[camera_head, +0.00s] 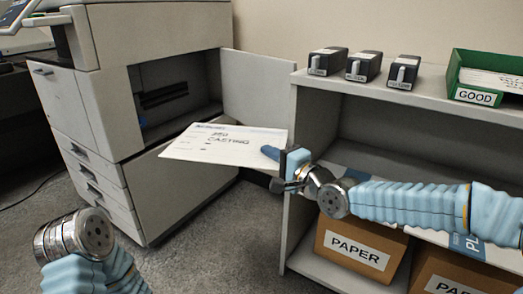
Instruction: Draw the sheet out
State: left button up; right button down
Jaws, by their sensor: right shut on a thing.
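A white printed sheet (222,144) lies flat in the air in front of the printer (155,85). Its printing reads something like "CASTING". My right gripper (276,155) is shut on the sheet's right edge. The sheet's far left end is near the printer's open side; I cannot tell whether any of it touches the printer. Of my left arm only a wrist part shows at the lower left; its gripper is out of view.
An open printer door (257,88) stands behind the sheet. A shelf unit (430,102) at the right carries several dark boxes (364,66) and a green tray (452,75) labelled GOOD. A cardboard box (352,262) labelled PAPER sits below. Grey carpet is clear between printer and shelf.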

jog(key=shift+s+d+r+p, duration=0.15)
jog(key=shift+d+p, duration=0.3)
jog(key=shift+d, duration=0.2)
jog(key=s+d+p, duration=0.4)
jog(key=d+p, duration=0.2)
jog(key=p, duration=0.1)
jog(key=shift+s+d+f, duration=0.15)
jog(key=shift+s+f, duration=0.05)
jog(key=shift+s, duration=0.2)
